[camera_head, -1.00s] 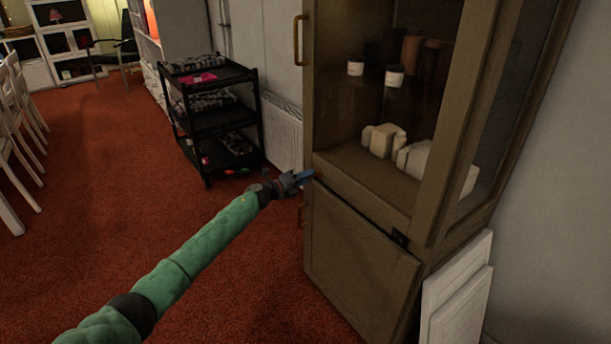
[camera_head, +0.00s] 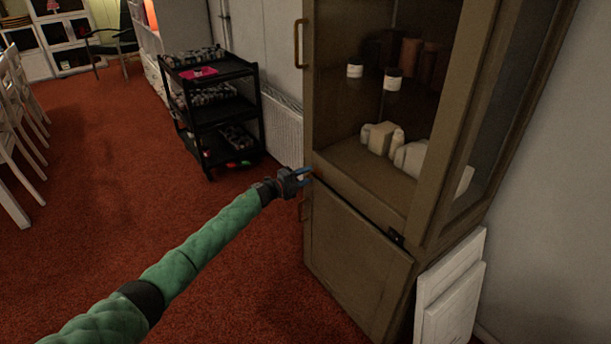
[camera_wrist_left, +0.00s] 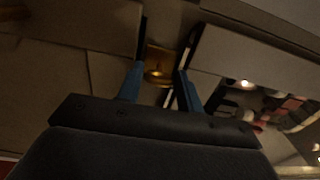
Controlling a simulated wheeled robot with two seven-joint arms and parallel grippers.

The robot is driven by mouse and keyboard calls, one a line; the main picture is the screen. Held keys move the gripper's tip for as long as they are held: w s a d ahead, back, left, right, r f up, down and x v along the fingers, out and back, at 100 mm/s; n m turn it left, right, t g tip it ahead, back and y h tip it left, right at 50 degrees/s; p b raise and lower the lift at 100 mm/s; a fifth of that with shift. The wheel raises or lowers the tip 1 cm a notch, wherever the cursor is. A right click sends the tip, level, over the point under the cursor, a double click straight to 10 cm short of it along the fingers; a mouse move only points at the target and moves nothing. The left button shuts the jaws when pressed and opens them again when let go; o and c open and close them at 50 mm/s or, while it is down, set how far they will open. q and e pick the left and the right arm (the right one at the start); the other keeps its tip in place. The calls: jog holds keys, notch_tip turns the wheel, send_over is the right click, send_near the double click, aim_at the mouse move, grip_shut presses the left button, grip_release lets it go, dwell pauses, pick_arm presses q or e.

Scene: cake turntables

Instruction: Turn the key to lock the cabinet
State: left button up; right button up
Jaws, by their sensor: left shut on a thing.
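The brown wooden cabinet (camera_head: 352,258) stands at the right in the head view, with a glass upper part and a solid lower door. My left gripper (camera_head: 307,175) is at the cabinet's left front edge, at the height between the upper and lower doors. In the left wrist view, the blue fingers of my left gripper (camera_wrist_left: 160,88) are shut on the brass-coloured key (camera_wrist_left: 158,70), which sits between them near the gap of the doors. In the head view the key is too small to make out. My right gripper is not in view.
A black shelf cart (camera_head: 215,112) stands behind, left of the cabinet, near a white radiator (camera_head: 283,130). White panels (camera_head: 450,295) lean at the cabinet's right side. White chairs (camera_head: 22,120) stand at far left. The red carpet in between is clear.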

pick_arm(q)
jog(key=shift+a, duration=0.1)
jog(key=o, duration=1)
jog(key=v, duration=0.7)
jog(key=shift+s+a, duration=0.2)
jog(key=shift+a, duration=0.1)
